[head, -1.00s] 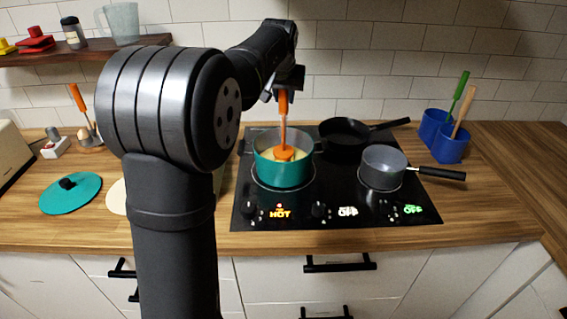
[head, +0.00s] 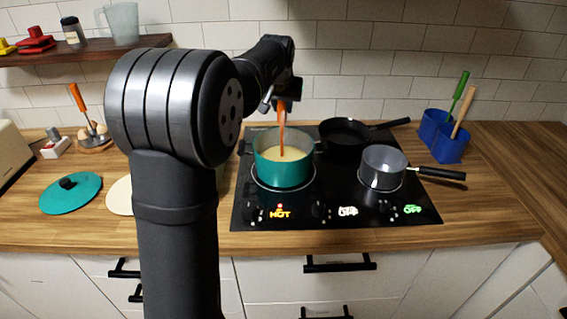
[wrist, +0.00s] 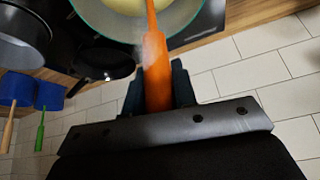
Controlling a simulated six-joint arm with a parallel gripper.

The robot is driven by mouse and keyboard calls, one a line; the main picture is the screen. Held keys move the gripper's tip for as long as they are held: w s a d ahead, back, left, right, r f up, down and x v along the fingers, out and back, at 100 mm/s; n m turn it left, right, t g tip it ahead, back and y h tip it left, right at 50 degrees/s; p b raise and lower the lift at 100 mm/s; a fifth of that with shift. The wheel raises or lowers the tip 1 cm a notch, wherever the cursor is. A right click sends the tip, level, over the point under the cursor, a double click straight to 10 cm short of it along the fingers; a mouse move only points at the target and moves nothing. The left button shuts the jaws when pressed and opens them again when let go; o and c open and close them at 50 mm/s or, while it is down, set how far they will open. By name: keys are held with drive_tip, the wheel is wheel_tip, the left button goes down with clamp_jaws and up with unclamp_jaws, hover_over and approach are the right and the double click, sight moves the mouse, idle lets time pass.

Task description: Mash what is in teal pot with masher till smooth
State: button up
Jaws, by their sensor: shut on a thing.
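The teal pot (head: 283,174) stands on the front left burner, whose label glows HOT, with pale yellow contents (head: 285,154) inside. My gripper (head: 283,97) is above the pot, shut on the orange handle of the masher (head: 281,125). The masher points down into the pot, and its head is hidden in the contents. In the wrist view the orange handle (wrist: 156,75) runs from between the fingers toward the pot (wrist: 185,22), whose yellow contents show at the top edge. The contents' surface looks mostly even in the head view; fine texture is too small to tell.
A black frying pan (head: 346,138) and a grey saucepan (head: 383,168) share the black cooktop (head: 335,210). Blue holders (head: 450,148) with utensils stand right. A shelf (head: 80,52) is at upper left.

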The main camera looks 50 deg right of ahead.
drive_tip(key=shift+f, duration=0.6)
drive_tip(key=shift+r, duration=0.1)
drive_tip(key=shift+r, duration=2.25)
wheel_tip(320, 180, up, 11)
drive_tip(key=s+a, duration=0.1)
drive_tip(key=s, duration=0.1)
drive_tip(key=shift+a, duration=0.25)
